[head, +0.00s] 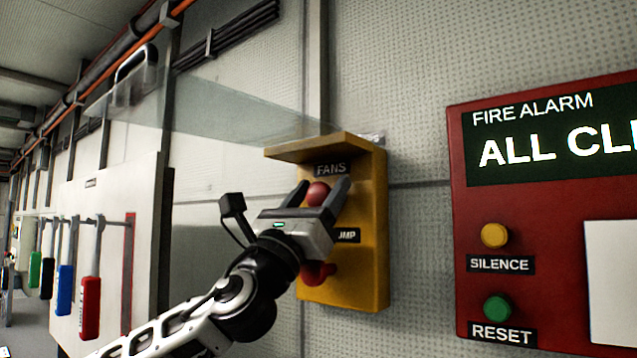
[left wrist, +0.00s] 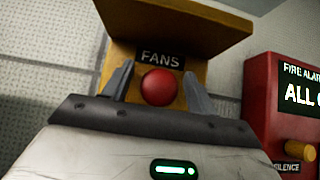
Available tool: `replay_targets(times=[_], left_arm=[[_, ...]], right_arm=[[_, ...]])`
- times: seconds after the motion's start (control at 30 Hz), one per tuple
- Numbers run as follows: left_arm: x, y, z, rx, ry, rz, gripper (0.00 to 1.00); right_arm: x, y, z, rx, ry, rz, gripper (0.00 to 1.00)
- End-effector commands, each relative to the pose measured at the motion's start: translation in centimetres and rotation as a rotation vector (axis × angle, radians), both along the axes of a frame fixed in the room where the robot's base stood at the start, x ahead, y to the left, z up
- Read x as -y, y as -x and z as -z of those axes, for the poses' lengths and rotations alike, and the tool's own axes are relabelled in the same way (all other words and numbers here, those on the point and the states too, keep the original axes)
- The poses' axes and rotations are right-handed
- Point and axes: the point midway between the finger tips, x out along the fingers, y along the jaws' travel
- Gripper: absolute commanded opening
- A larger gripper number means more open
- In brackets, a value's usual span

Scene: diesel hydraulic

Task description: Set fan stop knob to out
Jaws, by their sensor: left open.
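The fan stop knob (head: 317,194) is a round red knob under a black FANS label on a yellow wall box (head: 372,215). It also shows in the left wrist view (left wrist: 162,87), between the fingers. My left gripper (head: 322,190) is open, with one finger on each side of the knob; I cannot tell whether they touch it. In the left wrist view the left gripper (left wrist: 160,85) shows a gap on both sides of the knob. Whether the knob is in or out cannot be seen. My right gripper is not in view.
A second red knob (head: 316,272) sits lower on the box, below a partly hidden label. A yellow hood (head: 322,147) juts out above the FANS label. A red fire alarm panel (head: 465,200) is at the right. Levers with coloured handles (head: 90,305) are at the left.

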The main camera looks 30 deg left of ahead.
Motion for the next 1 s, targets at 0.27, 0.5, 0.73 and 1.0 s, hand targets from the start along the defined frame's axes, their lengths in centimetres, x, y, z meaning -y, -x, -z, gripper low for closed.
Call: replay_targets(times=[0.27, 0.5, 0.73, 1.0], left_arm=[[0.0, -0.1, -0.1, 0.000, 0.000, 0.000, 0.58], [0.0, -0.1, -0.1, -0.001, 0.001, -0.001, 0.00], [-0.1, 0.8, 0.0, -0.002, 0.001, 0.000, 0.00], [-0.1, 1.7, 0.0, -0.001, 0.000, 0.000, 0.00]], right_arm=[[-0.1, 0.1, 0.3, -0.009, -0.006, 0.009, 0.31], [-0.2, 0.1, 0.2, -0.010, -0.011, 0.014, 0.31], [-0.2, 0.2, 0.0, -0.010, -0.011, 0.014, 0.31], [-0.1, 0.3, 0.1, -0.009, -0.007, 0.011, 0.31]])
